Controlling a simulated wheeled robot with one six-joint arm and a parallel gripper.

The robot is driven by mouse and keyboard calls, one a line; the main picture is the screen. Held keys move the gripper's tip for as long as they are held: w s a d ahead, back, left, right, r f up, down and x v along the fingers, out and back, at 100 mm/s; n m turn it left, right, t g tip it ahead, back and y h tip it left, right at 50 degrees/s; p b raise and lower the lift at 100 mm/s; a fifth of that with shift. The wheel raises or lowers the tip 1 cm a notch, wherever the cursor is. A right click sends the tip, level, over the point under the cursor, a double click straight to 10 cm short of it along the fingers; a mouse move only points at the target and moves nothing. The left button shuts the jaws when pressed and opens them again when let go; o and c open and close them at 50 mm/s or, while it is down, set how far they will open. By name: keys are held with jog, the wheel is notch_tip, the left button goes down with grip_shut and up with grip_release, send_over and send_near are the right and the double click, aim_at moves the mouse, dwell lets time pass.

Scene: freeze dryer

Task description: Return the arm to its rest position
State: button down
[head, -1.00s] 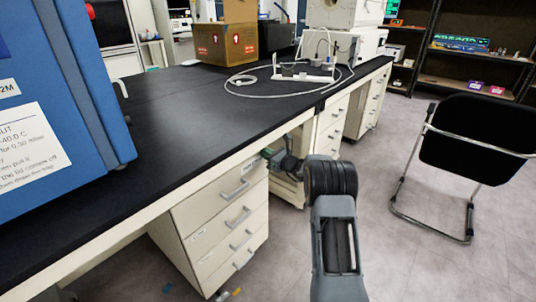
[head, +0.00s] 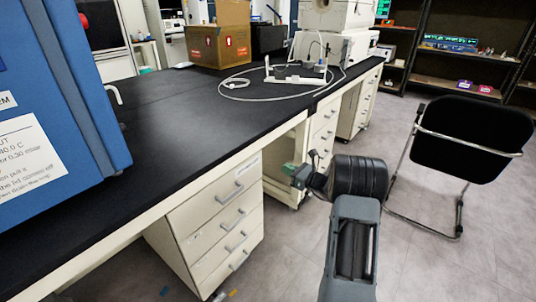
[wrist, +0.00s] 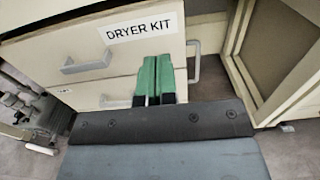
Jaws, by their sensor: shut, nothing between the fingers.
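My gripper (head: 290,169) is in front of the bench, at the right end of the drawer unit, below the bench top. In the wrist view its green fingers (wrist: 154,78) are together with nothing between them. They show in front of a drawer labelled "DRYER KIT" (wrist: 130,62), which has a grey handle; I cannot tell how near they are. My arm reaches up from the bottom of the head view and bends at a dark ribbed joint. The drawer unit (head: 215,222) has all its visible drawers shut.
The black bench top (head: 180,112) runs along the left. A blue machine (head: 60,90) stands on it at the near left. A cardboard box (head: 218,42) and a white stand with a cable (head: 298,72) are farther back. A black chair (head: 468,135) stands right on open grey floor.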

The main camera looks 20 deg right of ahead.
jog(key=s+a+r+n+g+p, duration=0.6)
jog(key=s+a+r+n+p, duration=0.25)
jog(key=r, duration=0.25)
jog(key=s+a+r+n+g+p, duration=0.5)
jog(key=s+a+r+n+p, duration=0.25)
jog(key=a+r, duration=0.25)
jog(key=s+d+r+n+h+p, duration=0.2)
jog(key=s+r+n+h+p, duration=0.7)
jog(key=s+r+n+p, duration=0.3)
jog(key=shift+s+r+n+g+p, duration=0.3)
jog(key=shift+s+r+n, duration=0.4)
jog(key=shift+s, duration=0.5)
